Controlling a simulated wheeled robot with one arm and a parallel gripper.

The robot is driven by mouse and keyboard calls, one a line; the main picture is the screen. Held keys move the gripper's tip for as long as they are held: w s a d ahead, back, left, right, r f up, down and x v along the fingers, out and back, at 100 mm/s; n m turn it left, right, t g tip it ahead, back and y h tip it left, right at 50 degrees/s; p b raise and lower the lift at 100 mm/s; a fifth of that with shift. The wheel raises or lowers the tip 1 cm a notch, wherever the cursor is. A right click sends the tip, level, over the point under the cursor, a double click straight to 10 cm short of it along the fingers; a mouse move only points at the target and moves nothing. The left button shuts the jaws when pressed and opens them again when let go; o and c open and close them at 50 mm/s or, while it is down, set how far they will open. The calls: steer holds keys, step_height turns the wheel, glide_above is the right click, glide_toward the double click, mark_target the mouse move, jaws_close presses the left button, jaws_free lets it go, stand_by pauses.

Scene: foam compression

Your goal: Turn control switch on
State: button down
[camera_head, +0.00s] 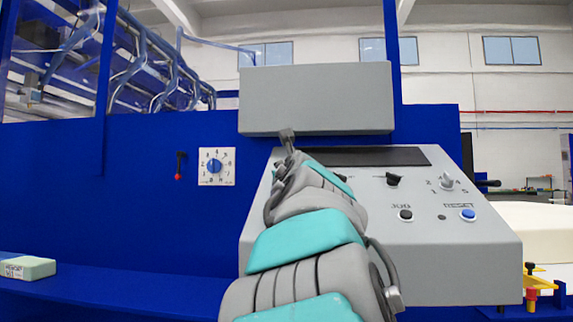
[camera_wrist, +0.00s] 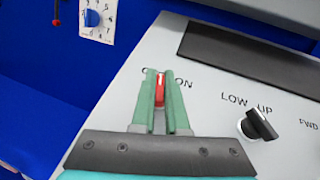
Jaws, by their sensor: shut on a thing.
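The control switch is a small red lever (camera_wrist: 160,88) on the sloped grey control panel (camera_wrist: 113,112) in the wrist view. The letters ON show at its upper right, and the label at its upper left is mostly hidden by a finger. My gripper (camera_wrist: 160,85) has one green finger on each side of the red lever and is shut on it. The lever points roughly up the panel between the two labels. In the head view my arm covers the switch, and the panel (camera_head: 330,265) shows around the arm.
A black LOW/UP knob (camera_wrist: 257,126) sits to the right of my gripper. The head view also shows the JOG button (camera_head: 405,215), blue RESET button (camera_head: 468,215) and numbered selector (camera_head: 447,182). A grey box (camera_head: 315,97) overhangs the panel. A foam block (camera_head: 27,267) lies at left.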

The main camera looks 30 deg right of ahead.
steer(key=shift+s+d+r+m+g+h+p, duration=0.1)
steer(key=shift+m+g+h+p, duration=0.1)
steer(key=shift+m+h+p, duration=0.4)
steer(key=shift+r+m+g+h+p, duration=0.1)
steer(key=shift+m+g+h+p, duration=0.1)
steer(key=shift+m+h+p, duration=0.35)
steer(key=shift+m+h, duration=0.25)
steer(key=shift+h, duration=0.2)
steer(key=shift+f+m+g+h+p, duration=0.1)
steer(key=shift+m+g+h+p, duration=0.5)
steer(key=shift+m+g+h, duration=1)
steer(key=shift+m+h, duration=0.2)
steer(key=shift+m, duration=0.5)
steer(key=shift+f+m+g+h, duration=0.1)
steer(key=shift+m+g+h, duration=0.5)
steer(key=shift+m, duration=0.2)
steer(key=shift+m+g+h, duration=0.3)
steer(key=shift+m+g, duration=0.1)
steer(key=shift+m, duration=0.1)
steer(key=shift+d+m+g+h, duration=0.1)
steer(key=shift+m+g+h, duration=0.2)
steer(key=shift+m+g, duration=0.25)
steer(key=shift+m+g+h, duration=0.5)
steer(key=shift+m+g, duration=0.75)
steer(key=shift+m+g+h, duration=0.3)
steer(key=shift+m+g, duration=0.8)
steer(key=shift+g, duration=0.2)
